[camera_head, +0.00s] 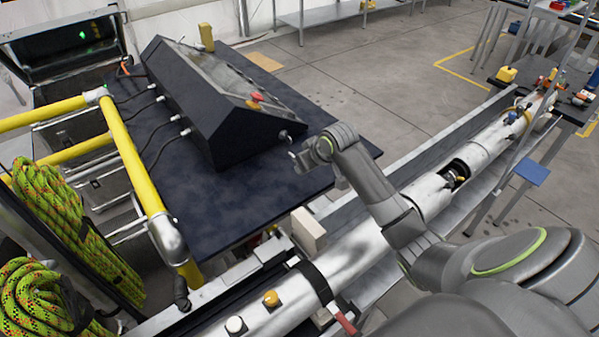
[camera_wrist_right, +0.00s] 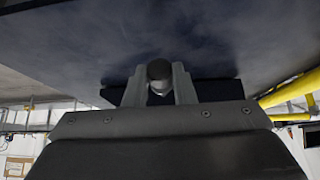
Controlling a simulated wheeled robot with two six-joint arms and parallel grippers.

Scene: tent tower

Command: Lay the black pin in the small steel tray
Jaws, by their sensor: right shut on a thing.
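My right gripper (camera_head: 298,160) is above the dark blue table top, near the right end of the black console. In the right wrist view its two fingers (camera_wrist_right: 159,88) are closed on the black pin (camera_wrist_right: 159,69), whose dark round end shows between the fingertips. In the head view the pin is too small to make out. I cannot pick out the small steel tray in either view. My left gripper is not in view.
The black sloped console (camera_head: 205,105) with a red button (camera_head: 256,97) stands on the table (camera_head: 230,200). A yellow rail (camera_head: 130,160) runs along the left. The table top before the console is bare.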

